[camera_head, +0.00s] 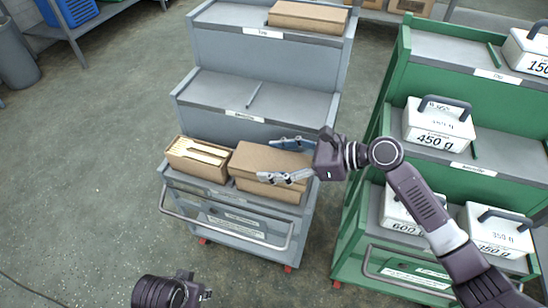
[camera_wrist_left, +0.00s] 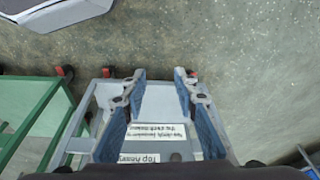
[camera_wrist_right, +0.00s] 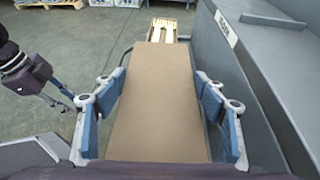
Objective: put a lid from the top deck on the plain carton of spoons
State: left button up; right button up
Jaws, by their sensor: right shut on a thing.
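A brown cardboard lid (camera_head: 268,160) is between the fingers of my right gripper (camera_head: 287,160), which is shut on it. In the right wrist view the lid (camera_wrist_right: 158,100) fills the space between the blue finger pads. The lid is over a carton (camera_head: 272,191) on the lowest deck of the grey cart; I cannot tell whether it is fully seated. An open carton of spoons (camera_head: 197,160) stands to its left, and also shows in the right wrist view (camera_wrist_right: 169,30). Another brown lid or flat box (camera_head: 308,16) lies on the top deck. My left gripper (camera_wrist_left: 158,74) is open and empty, away from the cartons.
The grey cart's middle deck (camera_head: 290,95) is empty apart from a thin divider. A green cart (camera_head: 395,110) with several white handled weights, such as the 450 g one (camera_head: 438,125), stands close on the right.

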jog(key=shift+f, duration=0.4)
jog(key=o, duration=1)
pick_arm(q)
jog(key=shift+d+f, duration=0.1)
jog(key=shift+f, duration=0.75)
jog(key=shift+s, duration=0.15)
pick_arm(e)
jog(key=shift+r, duration=0.15)
jog(key=shift+r+b, duration=0.3)
jog(key=shift+r, duration=0.15)
pick_arm(q)
jog(key=f, duration=0.1)
jog(key=f+p, duration=0.1)
jog(key=f, duration=0.1)
jog(key=f+p, duration=0.1)
jog(key=shift+s+f, duration=0.25)
jog(key=shift+f, duration=0.05)
pick_arm(e)
jog(key=v, duration=1.2)
jog(key=shift+f, duration=0.1)
